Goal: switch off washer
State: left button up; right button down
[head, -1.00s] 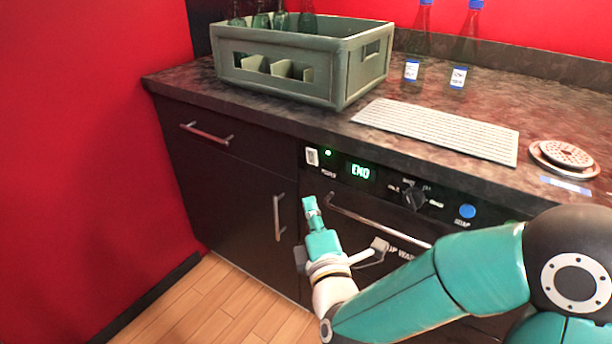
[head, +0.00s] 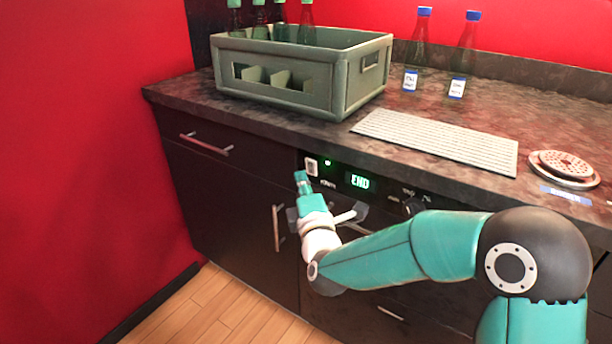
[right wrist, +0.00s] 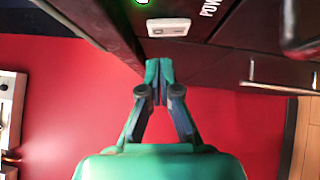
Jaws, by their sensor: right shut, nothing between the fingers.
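The washer's black control panel (head: 386,188) is set under the counter. Its display (head: 359,182) reads END in green, and a small green light (head: 327,162) glows near the power switch. The white rocker power switch (head: 311,167) is at the panel's left end; it also shows in the right wrist view (right wrist: 169,27), beside the word POWER. My right gripper (head: 301,177) is shut and empty, just below the switch in the head view. In the right wrist view its closed fingertips (right wrist: 159,64) point toward the panel, a little below the switch, with no clear contact. My left gripper is not in view.
A green crate (head: 345,90) with bottles stands on the counter. Two blue-capped bottles (head: 414,60), a white ribbed mat (head: 437,139) and a round drain (head: 563,166) are also there. A cabinet handle (head: 277,229) and the washer door handle are near my gripper.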

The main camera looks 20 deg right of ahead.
jog(key=shift+w+d+r, duration=0.15)
jog(key=shift+w+d, duration=0.25)
jog(key=shift+d, duration=0.2)
jog(key=shift+w+d+r, duration=0.1)
jog(key=shift+w+d, duration=0.3)
jog(key=shift+d, duration=0.2)
jog(key=shift+w+d+r+m+g+p, duration=0.1)
jog(key=shift+d+r+m+g+p, duration=0.15)
jog(key=shift+p, duration=0.3)
jog(key=shift+w+r+m+g+p, duration=0.15)
jog(key=shift+r+p, duration=0.15)
jog(key=shift+p, duration=0.2)
jog(key=shift+s+f+b, duration=0.15)
jog(key=shift+f+b, duration=0.2)
jog(key=shift+b, duration=0.05)
jog(key=p, duration=0.1)
send_near(309, 161)
jog(key=s+a+r, duration=0.1)
jog(key=s+a, duration=0.2)
jog(key=s, duration=0.2)
jog(key=shift+s+a+r, duration=0.1)
jog(key=shift+s+a, duration=0.1)
jog(key=shift+a, duration=0.05)
